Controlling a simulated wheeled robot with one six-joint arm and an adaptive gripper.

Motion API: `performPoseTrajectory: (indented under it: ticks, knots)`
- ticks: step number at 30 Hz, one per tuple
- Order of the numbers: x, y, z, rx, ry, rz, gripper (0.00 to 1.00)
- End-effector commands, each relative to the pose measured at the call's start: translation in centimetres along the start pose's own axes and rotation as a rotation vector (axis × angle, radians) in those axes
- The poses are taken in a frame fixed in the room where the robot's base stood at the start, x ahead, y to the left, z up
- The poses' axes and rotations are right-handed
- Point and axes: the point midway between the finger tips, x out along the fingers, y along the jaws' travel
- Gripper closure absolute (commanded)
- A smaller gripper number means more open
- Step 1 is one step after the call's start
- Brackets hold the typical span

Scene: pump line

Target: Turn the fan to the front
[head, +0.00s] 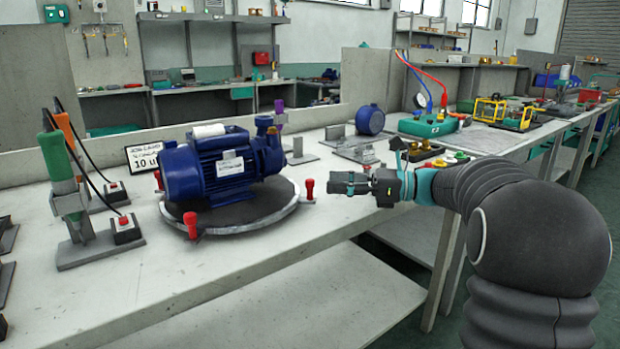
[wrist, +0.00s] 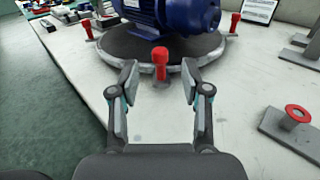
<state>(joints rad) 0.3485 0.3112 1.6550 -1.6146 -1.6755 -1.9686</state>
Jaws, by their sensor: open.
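A blue pump (head: 222,163) with a motor lies on a round turntable (head: 250,224) with a grey rim and dark top. The motor's rounded end (head: 181,176), apparently the fan end, points left in the head view; the pump end with its upright flange is at the right. Red handles stand around the rim. My gripper (head: 342,183) is open and empty, to the right of the right-hand red handle (head: 308,188), with a small gap in the head view. In the wrist view that handle (wrist: 160,63) shows between the fingertips. The turntable's far side is partly hidden.
A sign (head: 143,158) stands behind the pump. A green-handled tool stand (head: 65,190) and a red button box (head: 124,228) are at the left. Grey brackets and a blue round part (head: 370,120) lie behind my gripper. The bench front is clear.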

Motion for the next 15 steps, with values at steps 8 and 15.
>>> performPoseTrajectory:
  ticks: [8, 15]
  knots:
    - [4.6, 0.1, 0.1, 0.0, 0.0, 0.003, 0.53]
    - [6.2, 0.0, 0.0, 0.0, 0.0, 0.0, 0.53]
